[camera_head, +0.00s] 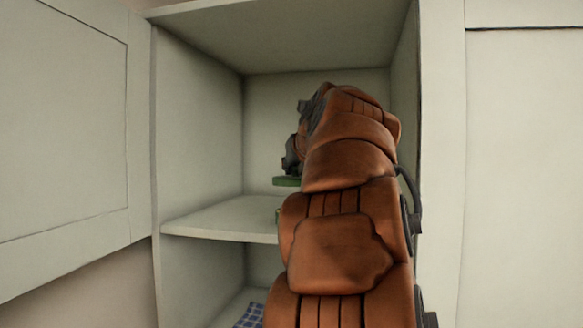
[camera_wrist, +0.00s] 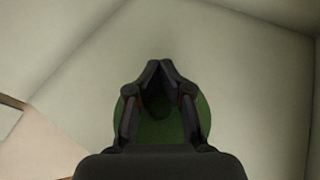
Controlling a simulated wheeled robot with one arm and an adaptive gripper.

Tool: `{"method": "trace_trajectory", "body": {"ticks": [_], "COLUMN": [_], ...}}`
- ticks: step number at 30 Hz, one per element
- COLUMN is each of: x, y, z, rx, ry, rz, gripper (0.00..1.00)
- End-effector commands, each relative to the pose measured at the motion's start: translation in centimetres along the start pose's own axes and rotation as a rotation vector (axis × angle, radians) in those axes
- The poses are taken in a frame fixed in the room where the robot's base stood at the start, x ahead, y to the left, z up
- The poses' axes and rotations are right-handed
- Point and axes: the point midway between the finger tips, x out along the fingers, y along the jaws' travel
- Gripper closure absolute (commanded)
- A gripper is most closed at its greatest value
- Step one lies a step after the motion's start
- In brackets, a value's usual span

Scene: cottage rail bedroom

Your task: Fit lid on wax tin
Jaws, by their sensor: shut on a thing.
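The green lid (camera_head: 287,181) is a thin round disc, held level above the middle shelf of the open cabinet. My gripper (camera_head: 292,166) is shut on it from above; my arm hides much of the gripper in the head view. In the wrist view the fingers of my gripper (camera_wrist: 160,72) close together over the lid (camera_wrist: 203,118). A small green edge (camera_head: 278,215), probably the wax tin, shows on the shelf beside my arm, below the lid with a gap between. Most of it is hidden by my arm, and I cannot see it in the wrist view.
The middle shelf (camera_head: 215,220) is bare to the left of my arm. The cabinet's side walls and back close in around my arm. A blue checked cloth (camera_head: 250,315) lies on the lower shelf. An open door (camera_head: 65,130) stands at the left.

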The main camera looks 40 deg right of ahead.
Motion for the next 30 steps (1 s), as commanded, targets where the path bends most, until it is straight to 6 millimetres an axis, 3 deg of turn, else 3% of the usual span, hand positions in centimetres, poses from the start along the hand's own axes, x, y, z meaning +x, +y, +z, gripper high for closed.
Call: {"method": "trace_trajectory", "body": {"ticks": [21,30], "x": [1.8,2.1], "y": [0.0,0.0], "z": [-4.3,-5.3], "rx": [0.001,0.0], "ry": [0.001,-0.001], "rz": [-0.002,-0.002], "gripper": [1.0,1.0]}}
